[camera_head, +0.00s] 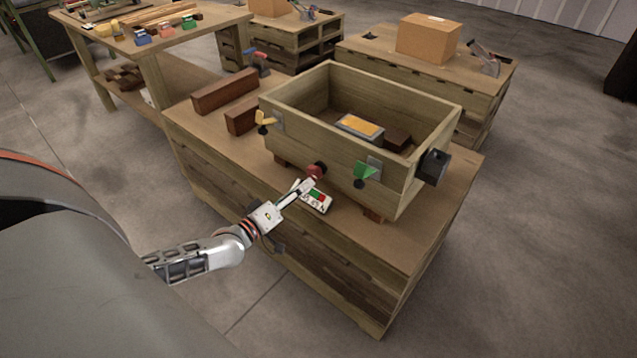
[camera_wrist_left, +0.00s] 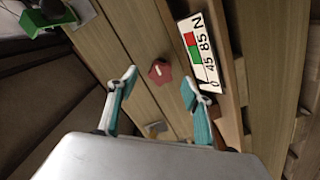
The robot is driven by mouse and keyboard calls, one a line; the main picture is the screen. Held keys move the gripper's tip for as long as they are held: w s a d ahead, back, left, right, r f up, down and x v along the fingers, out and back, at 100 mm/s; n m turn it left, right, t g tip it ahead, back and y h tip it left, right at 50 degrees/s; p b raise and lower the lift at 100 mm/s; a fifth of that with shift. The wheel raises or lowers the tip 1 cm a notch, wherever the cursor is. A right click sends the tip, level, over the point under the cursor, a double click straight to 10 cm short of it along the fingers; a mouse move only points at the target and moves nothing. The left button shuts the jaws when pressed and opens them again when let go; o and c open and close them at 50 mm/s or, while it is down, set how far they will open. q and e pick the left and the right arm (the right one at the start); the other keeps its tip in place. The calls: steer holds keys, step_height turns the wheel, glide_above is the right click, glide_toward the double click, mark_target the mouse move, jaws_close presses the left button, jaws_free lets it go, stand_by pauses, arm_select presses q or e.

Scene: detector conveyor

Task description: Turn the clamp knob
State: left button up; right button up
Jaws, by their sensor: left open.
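A small red knob (camera_head: 317,169) sits low on the front wall of the wooden box (camera_head: 345,158). In the left wrist view the red knob (camera_wrist_left: 160,72) has a pale mark on its face. It appears between and ahead of the two teal fingertips. My left gripper (camera_head: 304,187) is in front of the box, close to the knob. In the left wrist view my left gripper (camera_wrist_left: 158,84) is open, its fingers apart with nothing held. I cannot tell whether a finger touches the knob. My right gripper is not in view.
A licence plate (camera_head: 314,197) lies just below the knob, close to the fingers. A green piece (camera_head: 364,172) and a yellow piece (camera_head: 264,118) stick out from the box front. A black block (camera_head: 434,167) is on its right end. The wooden bench (camera_head: 420,236) is clear at front right.

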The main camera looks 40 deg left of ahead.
mark_target(312, 176)
arm_select(q)
steer(key=shift+n, duration=0.3)
steer(key=w, duration=0.3)
steer(key=w+b, duration=0.1)
steer(key=w, duration=0.2)
steer(key=shift+w+a, duration=0.2)
steer(key=shift+w, duration=0.2)
steer(key=shift+w+r+b, duration=0.1)
steer(key=shift+w+b, duration=0.2)
steer(key=shift+w, duration=0.3)
steer(key=shift+c, duration=0.4)
steer(key=c, duration=1)
